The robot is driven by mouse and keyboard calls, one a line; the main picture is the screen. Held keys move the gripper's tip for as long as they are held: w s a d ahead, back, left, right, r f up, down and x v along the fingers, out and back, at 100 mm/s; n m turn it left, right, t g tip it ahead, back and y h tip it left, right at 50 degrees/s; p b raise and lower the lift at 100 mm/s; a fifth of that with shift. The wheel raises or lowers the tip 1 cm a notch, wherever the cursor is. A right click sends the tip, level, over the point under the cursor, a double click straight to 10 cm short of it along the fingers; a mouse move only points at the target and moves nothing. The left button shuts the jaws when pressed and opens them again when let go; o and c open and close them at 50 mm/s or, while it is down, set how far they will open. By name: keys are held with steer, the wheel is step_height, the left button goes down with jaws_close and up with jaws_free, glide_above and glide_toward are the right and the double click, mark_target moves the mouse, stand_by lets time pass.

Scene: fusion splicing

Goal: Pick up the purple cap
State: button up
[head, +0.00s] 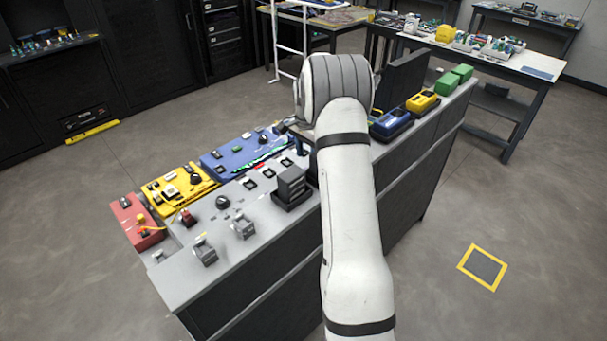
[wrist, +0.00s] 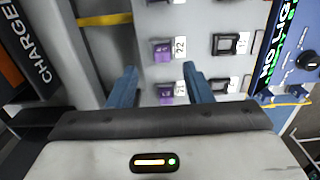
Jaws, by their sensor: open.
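In the wrist view, a small purple cap (wrist: 162,50) sits on the light grey panel beside a label that reads 22. A second purple piece (wrist: 166,94) sits lower, beside another label, and shows between my gripper's fingers. My gripper (wrist: 159,72) has two blue fingers standing apart, one on each side of the purple pieces, with nothing held between them. The upper purple cap is just beyond the fingertips. I cannot tell the height of the fingers above the panel. In the head view, my arm hides the gripper and the purple caps.
Black square sockets (wrist: 231,44) lie right of the purple pieces. A dark charger box (wrist: 32,50) is at the left. In the head view, the grey bench (head: 185,285) carries a yellow tray (head: 180,186), a red box (head: 136,222) and a blue device (head: 391,124).

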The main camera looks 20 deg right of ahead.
steer(key=f+p, duration=0.2)
steer(key=f, duration=0.4)
steer(key=shift+d+f, duration=0.2)
jaws_close()
